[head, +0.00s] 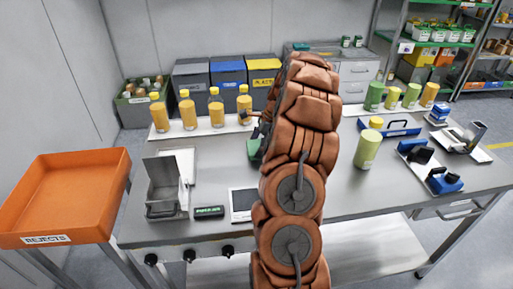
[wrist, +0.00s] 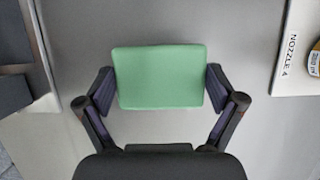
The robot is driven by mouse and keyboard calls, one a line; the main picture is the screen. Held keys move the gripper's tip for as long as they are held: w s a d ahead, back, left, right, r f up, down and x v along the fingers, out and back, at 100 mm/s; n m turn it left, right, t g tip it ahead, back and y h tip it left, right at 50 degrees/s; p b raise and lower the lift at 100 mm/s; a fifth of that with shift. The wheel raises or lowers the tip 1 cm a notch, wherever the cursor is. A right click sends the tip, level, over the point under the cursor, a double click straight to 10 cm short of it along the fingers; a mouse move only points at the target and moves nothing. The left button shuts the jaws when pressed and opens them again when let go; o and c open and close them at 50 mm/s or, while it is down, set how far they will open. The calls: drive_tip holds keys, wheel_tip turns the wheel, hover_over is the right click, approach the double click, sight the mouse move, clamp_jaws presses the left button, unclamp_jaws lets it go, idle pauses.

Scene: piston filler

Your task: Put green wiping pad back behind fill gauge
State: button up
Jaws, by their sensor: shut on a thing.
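The green wiping pad (wrist: 160,77) is a flat, rounded rectangle in the wrist view. My gripper (wrist: 159,88) is shut on it, with one finger at each short side. In the head view, a small part of the green pad (head: 254,148) shows at the left of my arm, over the middle of the steel table; the arm hides most of the gripper. I cannot tell for sure which item is the fill gauge; a blue-handled piece (head: 391,131) lies at the right on the table. Whether the pad touches the tabletop is unclear.
Several orange bottles (head: 188,113) stand on a white strip at the back left. A metal hopper (head: 165,183) and a green-display box (head: 208,212) are at the front left. A NOZZLE 4 label (wrist: 287,55) shows in the wrist view.

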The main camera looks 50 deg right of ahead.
drive_tip(key=shift+f, duration=0.65)
drive_tip(key=o, duration=0.9)
drive_tip(key=shift+f, duration=0.15)
drive_tip(key=shift+c, duration=0.2)
drive_tip(key=b+v, duration=0.2)
drive_tip(key=v, duration=1)
